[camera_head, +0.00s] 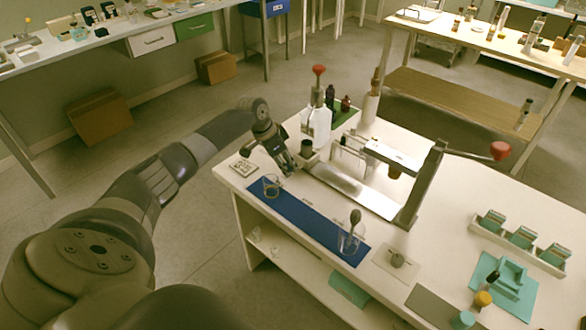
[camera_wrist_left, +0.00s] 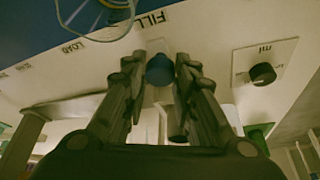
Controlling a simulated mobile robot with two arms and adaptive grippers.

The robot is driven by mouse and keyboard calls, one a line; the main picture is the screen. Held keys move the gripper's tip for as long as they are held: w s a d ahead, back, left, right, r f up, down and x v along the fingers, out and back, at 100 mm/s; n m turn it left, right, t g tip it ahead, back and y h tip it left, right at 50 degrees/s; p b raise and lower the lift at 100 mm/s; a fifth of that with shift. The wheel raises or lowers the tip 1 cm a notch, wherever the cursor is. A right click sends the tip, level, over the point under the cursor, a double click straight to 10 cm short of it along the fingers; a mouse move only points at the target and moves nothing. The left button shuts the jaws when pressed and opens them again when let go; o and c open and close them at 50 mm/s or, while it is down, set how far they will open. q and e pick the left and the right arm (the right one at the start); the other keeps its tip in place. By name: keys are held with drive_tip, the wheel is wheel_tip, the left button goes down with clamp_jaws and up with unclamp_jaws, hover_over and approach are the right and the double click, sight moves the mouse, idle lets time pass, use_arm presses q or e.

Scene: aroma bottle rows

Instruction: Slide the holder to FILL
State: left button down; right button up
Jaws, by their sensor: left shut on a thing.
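My left gripper (camera_head: 289,168) is at the left end of the slide rail on the white table. In the left wrist view its fingers (camera_wrist_left: 160,65) are shut on a blue knob (camera_wrist_left: 160,74), which I take as the holder's knob. The FILL label (camera_wrist_left: 149,21) lies close beside the knob, and the LOAD label (camera_wrist_left: 72,47) is farther left in that view. In the head view a dark round vessel (camera_head: 306,147) stands just behind the fingers, at the holder. The silver rail plate (camera_head: 352,190) runs right from there. The gripper hides much of the holder. My right gripper is not in view.
A blue mat (camera_head: 310,221) with a glass beaker (camera_head: 350,243) lies in front. A small card (camera_head: 243,168) is left of the gripper. A clear bottle (camera_head: 319,124) stands behind. A lever press with a red knob (camera_head: 500,150) stands right of the rail.

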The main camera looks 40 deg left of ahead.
use_arm(q)
drive_tip(key=shift+a, duration=0.25)
drive_tip(key=c, duration=1.3)
unclamp_jaws()
drive_tip(key=shift+c, duration=0.2)
drive_tip(key=shift+r, duration=0.25)
drive_tip(key=v, duration=1.1)
drive_tip(key=shift+s+a+r, duration=0.15)
drive_tip(key=shift+s+r, duration=0.05)
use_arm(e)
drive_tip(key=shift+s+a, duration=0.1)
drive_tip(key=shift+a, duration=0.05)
use_arm(q)
drive_tip(key=shift+f, duration=0.1)
